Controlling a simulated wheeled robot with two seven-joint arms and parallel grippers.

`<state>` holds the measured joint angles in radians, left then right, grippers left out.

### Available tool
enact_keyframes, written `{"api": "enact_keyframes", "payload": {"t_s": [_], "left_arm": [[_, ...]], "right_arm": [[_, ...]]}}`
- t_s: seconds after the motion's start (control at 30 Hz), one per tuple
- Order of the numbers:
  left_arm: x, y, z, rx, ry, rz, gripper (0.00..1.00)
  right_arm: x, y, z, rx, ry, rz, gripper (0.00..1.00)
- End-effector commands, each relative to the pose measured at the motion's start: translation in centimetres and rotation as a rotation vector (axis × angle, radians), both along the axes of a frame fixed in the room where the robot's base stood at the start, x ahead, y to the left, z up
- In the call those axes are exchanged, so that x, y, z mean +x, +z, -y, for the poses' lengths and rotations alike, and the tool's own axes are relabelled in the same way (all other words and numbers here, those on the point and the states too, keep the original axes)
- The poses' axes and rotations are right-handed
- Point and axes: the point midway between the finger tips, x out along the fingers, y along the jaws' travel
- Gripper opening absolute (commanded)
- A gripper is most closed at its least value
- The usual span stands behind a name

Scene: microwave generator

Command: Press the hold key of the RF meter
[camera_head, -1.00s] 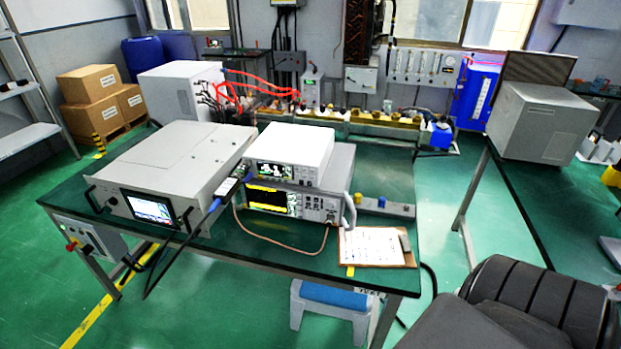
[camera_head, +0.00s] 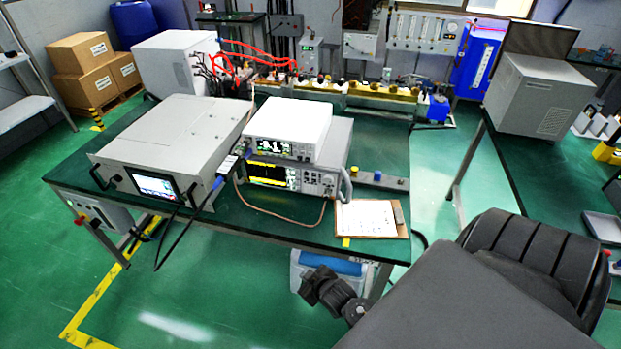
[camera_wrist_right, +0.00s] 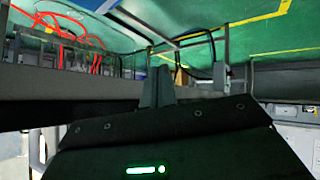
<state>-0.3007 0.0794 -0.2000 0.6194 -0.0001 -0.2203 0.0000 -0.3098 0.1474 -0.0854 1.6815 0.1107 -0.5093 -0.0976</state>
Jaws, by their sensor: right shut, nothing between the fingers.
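A white boxed meter (camera_head: 288,130) with a small lit display and front keys sits on top of a wider grey instrument (camera_head: 290,180) with a yellow-lit screen. Both stand on the dark green bench (camera_head: 230,222). I take the upper one for the RF meter; its hold key is too small to make out. My right gripper (camera_head: 312,285) is low in front of the bench's front edge, well apart from both instruments. Its shut fingers (camera_wrist_right: 157,88) also show in the right wrist view, with nothing between them. My left gripper is not in view.
A large grey generator (camera_head: 165,145) with a lit screen stands left of the instruments. A clipboard (camera_head: 366,218) lies at the bench's front right. A thin cable (camera_head: 285,219) loops in front of the instruments.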

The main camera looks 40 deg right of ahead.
Motion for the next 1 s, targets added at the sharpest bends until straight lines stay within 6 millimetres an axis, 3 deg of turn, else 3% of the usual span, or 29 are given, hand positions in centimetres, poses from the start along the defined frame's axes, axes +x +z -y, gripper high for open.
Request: {"api": "enact_keyframes", "payload": {"t_s": [0.03, 0.2, 0.33, 0.5, 0.7, 1.0], "left_arm": [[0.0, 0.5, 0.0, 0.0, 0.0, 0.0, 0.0], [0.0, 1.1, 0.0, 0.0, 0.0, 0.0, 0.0], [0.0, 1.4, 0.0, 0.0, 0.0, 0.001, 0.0], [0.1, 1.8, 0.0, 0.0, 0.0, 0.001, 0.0], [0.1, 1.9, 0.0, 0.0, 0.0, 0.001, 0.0], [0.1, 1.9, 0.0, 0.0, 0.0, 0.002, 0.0]], "right_arm": [[2.3, 2.5, 1.2, -0.025, -0.004, 0.094, 0.0], [8.1, 10.0, 4.8, -0.119, -0.023, 0.407, 0.0], [11.0, 15.4, 7.2, -0.205, -0.036, 0.624, 0.0], [12.8, 21.1, 9.4, -0.303, -0.051, 0.84, 0.0], [13.3, 23.8, 10.4, -0.357, -0.061, 0.947, 0.0], [13.3, 24.0, 10.4, -0.361, -0.061, 0.955, 0.0]]}}
